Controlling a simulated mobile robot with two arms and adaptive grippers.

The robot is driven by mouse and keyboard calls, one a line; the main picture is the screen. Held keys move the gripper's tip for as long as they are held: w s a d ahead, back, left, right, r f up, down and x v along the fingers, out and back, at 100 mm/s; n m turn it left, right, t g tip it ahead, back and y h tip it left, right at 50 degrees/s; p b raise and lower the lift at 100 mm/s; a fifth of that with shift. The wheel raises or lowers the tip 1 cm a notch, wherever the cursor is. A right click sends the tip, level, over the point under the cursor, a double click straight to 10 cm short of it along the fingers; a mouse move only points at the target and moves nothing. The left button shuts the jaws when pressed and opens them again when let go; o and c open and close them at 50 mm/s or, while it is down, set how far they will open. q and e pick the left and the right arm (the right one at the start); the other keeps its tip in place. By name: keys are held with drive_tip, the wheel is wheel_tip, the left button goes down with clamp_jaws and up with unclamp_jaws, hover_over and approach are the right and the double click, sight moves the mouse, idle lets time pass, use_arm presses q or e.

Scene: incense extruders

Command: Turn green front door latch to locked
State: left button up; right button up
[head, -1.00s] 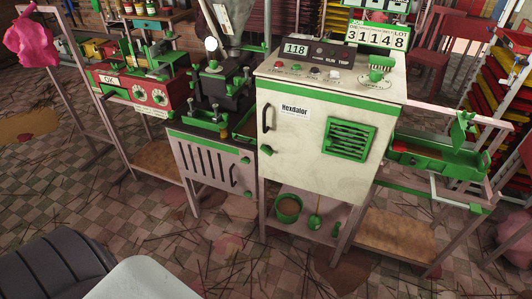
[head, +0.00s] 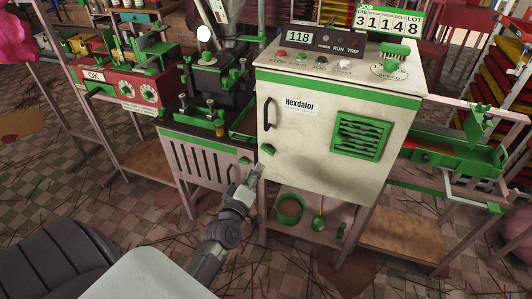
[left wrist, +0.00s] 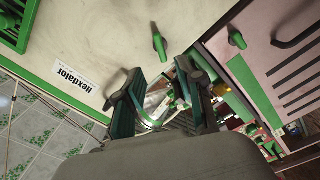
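The cream cabinet (head: 335,125) labelled Hexdalor has a shut front door with a black handle (head: 267,114). A small green latch (head: 267,149) sits at the door's lower left edge. In the left wrist view the latch (left wrist: 160,44) is a short green lever, beyond the fingers and apart from them. My left gripper (head: 254,175) is just below and left of the latch in the head view. In the left wrist view its two fingers (left wrist: 160,84) are spread with nothing held between them. My right gripper is not in view.
A second green knob (head: 245,160) is on the slatted panel (head: 205,160) of the machine at left; it also shows in the left wrist view (left wrist: 237,40). A green pot (head: 290,210) stands on the shelf below the cabinet. A green vent (head: 361,137) is on the door.

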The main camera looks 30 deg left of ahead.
sight(267, 152)
use_arm(q)
drive_tip(key=x, duration=0.9)
drive_tip(key=shift+w, duration=0.25)
clamp_jaws()
